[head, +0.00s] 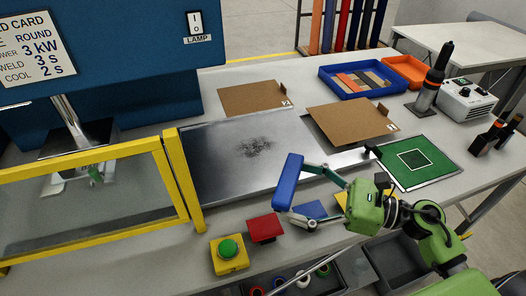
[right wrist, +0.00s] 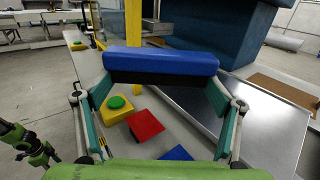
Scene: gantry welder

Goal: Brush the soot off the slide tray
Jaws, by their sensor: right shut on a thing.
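The slide tray (head: 215,182) is a flat metal plate on the bench, lying right of the yellow-framed guard. A dark soot patch (head: 257,147) marks its middle. My right gripper (head: 305,190) is shut on a blue brush (head: 288,181), held near the tray's front edge. In the right wrist view the brush (right wrist: 160,64) lies crosswise between the fingers, with a dark strip below its blue body. The tray (right wrist: 262,115) is to its right there; I cannot tell whether they touch. Part of my left arm (right wrist: 32,146) shows at the left; its jaw state is unclear.
A green button on a yellow box (head: 229,254) and a red plate (head: 265,228) stand in front. Brown boards (head: 350,120) lie behind and right of the tray. A green mat (head: 418,163), blue bin (head: 330,78) and dark tool (head: 432,75) are farther right.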

